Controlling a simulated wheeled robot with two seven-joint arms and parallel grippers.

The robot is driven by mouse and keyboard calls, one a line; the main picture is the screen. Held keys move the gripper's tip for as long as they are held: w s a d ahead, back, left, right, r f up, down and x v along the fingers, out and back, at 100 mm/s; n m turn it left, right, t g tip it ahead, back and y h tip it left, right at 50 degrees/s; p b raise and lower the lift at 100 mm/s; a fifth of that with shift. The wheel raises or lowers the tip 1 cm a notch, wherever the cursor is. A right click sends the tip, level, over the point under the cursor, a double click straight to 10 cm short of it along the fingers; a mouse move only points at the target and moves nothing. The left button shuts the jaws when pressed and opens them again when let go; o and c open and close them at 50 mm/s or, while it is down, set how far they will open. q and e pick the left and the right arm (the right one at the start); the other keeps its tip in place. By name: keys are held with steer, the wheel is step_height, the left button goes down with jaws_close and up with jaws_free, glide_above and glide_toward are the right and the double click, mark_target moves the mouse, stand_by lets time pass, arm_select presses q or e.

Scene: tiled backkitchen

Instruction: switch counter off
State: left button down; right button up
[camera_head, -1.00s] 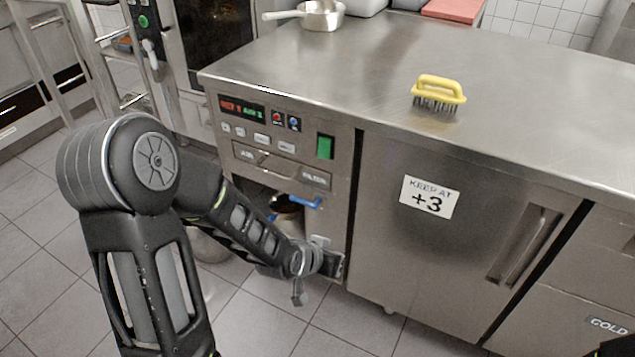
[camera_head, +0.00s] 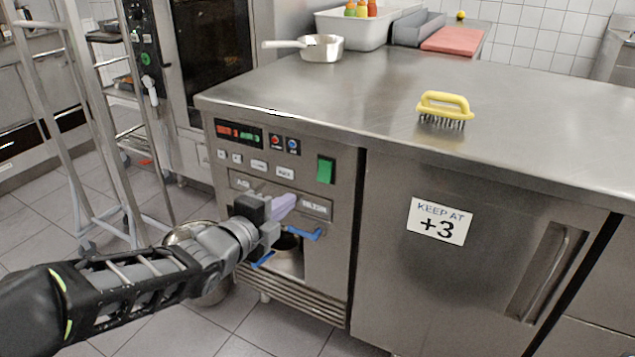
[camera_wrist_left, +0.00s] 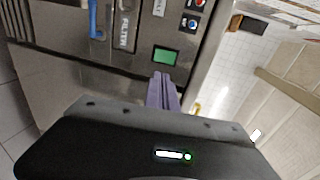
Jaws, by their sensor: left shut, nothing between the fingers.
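The steel counter (camera_head: 400,80) has a control panel on its front left with red and green digits on a display (camera_head: 238,134). A green rocker switch (camera_head: 326,170) sits at the panel's right. The switch shows lit green in the left wrist view (camera_wrist_left: 165,56). My left gripper (camera_head: 286,203) is shut and empty, with its purple fingers in front of the lower panel, left of and below the switch. In the left wrist view the fingertips (camera_wrist_left: 162,78) point toward the switch, and I cannot tell the gap. My right gripper is not in view.
A yellow brush (camera_head: 444,107) and a steel pan (camera_head: 321,48) stand on the counter. Blue handles (camera_head: 304,233) stick out below the panel. A wheeled rack (camera_head: 100,150) stands at the left. A "+3" door (camera_head: 480,260) is to the right.

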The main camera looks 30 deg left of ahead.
mark_target(324, 177)
arm_select(q)
steer(key=shift+w, duration=0.1)
